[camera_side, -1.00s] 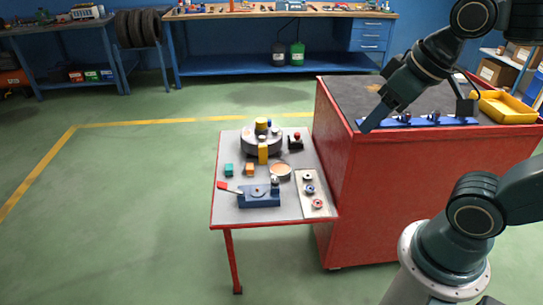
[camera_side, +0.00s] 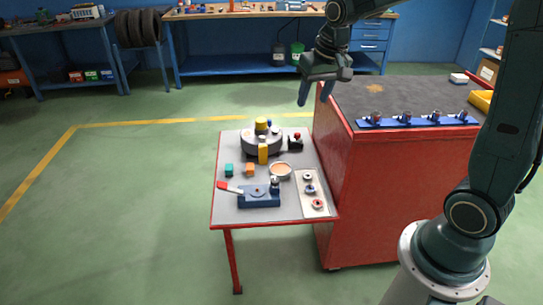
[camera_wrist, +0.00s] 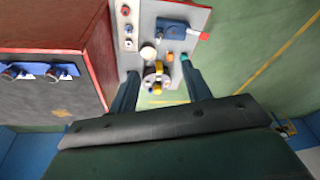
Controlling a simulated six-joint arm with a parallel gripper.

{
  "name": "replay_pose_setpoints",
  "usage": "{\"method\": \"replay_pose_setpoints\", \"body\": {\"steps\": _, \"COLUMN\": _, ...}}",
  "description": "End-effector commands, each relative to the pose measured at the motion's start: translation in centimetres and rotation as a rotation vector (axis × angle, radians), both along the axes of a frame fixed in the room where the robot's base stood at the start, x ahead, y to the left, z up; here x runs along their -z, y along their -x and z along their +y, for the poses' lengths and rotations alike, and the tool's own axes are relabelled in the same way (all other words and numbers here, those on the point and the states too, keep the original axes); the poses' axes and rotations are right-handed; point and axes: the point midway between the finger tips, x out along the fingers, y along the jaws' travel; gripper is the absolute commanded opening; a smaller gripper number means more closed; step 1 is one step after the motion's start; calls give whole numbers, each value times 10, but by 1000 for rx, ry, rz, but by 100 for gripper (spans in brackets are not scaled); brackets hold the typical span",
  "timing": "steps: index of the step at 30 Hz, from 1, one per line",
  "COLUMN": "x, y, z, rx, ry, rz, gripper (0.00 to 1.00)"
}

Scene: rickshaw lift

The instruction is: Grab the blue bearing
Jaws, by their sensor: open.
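The blue bearing (camera_side: 309,189) appears to be the middle one of three small bearings in a row on a pale tray (camera_side: 306,211) at the right side of the small table. In the wrist view the blue bearing (camera_wrist: 128,28) is small, near the top, left of my fingers. My gripper (camera_side: 315,96) is open and empty, pointing down, high above and behind the small table, near the red cabinet's left back corner. In the wrist view my gripper (camera_wrist: 160,68) has both fingers spread, with the small table beyond them.
The small table also holds a grey round fixture (camera_side: 262,145), a yellow cylinder (camera_side: 263,154), a blue vise-like block (camera_side: 258,198), a round dish (camera_side: 280,171) and small blocks. The taller red cabinet (camera_side: 400,200) stands close right, carrying a blue rack (camera_side: 418,122) with several parts.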

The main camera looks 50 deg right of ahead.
Motion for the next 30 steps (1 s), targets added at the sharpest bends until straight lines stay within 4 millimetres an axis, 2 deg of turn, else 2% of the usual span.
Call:
{"method": "replay_pose_setpoints", "body": {"steps": 6, "x": 38, "y": -35, "z": -30, "rx": 81, "ry": -20, "rz": 45, "gripper": 49}}
{"method": "replay_pose_setpoints", "body": {"steps": 15, "x": 101, "y": -71, "z": -72, "rx": 194, "ry": -48, "rz": 98, "gripper": 49}}
{"method": "replay_pose_setpoints", "body": {"steps": 23, "x": 166, "y": -91, "z": -109, "rx": 289, "ry": -72, "rz": 144, "gripper": 49}}
{"method": "replay_pose_setpoints", "body": {"steps": 30, "x": 235, "y": -97, "z": -141, "rx": 379, "ry": -95, "rz": 186, "gripper": 49}}
